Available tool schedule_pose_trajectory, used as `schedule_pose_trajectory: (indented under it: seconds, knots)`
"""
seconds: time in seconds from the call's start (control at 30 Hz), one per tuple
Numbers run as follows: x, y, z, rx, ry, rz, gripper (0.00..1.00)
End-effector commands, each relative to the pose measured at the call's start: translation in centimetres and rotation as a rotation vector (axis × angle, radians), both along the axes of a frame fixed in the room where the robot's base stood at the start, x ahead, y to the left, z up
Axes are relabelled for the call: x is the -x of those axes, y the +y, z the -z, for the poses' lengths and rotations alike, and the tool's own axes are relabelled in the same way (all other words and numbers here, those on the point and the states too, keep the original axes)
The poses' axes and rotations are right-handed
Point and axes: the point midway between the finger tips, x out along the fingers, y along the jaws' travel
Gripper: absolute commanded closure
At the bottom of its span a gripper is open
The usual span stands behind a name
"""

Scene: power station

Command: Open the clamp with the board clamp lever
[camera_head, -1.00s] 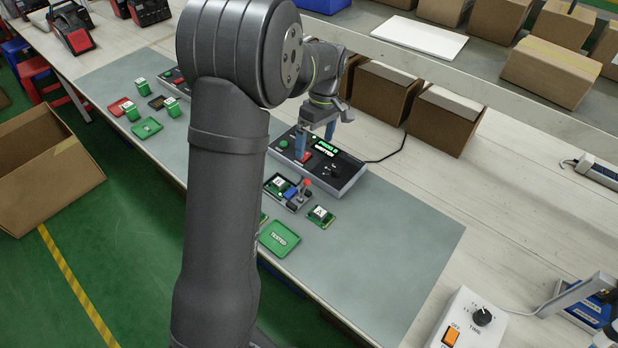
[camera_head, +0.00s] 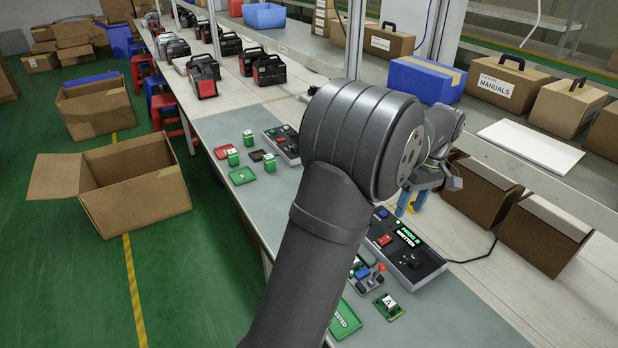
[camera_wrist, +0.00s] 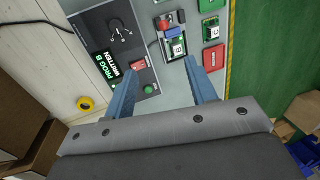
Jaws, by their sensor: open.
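The board clamp (camera_head: 365,284) is a small grey fixture with a red-knobbed lever (camera_head: 380,267), on the mat in front of the programmer box. It also shows in the wrist view, with the red knob (camera_wrist: 165,25) at its upper end and a green board (camera_wrist: 178,47) in it. I cannot tell the lever's exact angle. My gripper (camera_head: 411,203) has blue fingers that are apart and empty, above the back of the programmer box. In the wrist view my gripper (camera_wrist: 162,66) points down, with the clamp beyond the gap between the fingertips, not touched.
The black programmer box (camera_head: 405,262) has a display reading "PROG B WRITTEN", buttons and a cable. Cartons (camera_head: 545,235) stand behind.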

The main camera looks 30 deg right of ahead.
Motion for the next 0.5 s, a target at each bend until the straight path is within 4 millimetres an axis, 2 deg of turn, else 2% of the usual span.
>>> schedule_pose_trajectory:
  seconds: [0.03,0.23,0.37,0.5]
  knots:
    - [0.0,0.0,0.0,0.000,0.000,0.000,0.59]
    - [-0.1,-0.1,0.9,0.010,0.003,0.079,0.98]
    - [-0.2,-0.3,2.6,0.028,0.011,0.249,1.00]
    - [-0.5,-0.5,4.9,0.048,0.016,0.499,1.00]
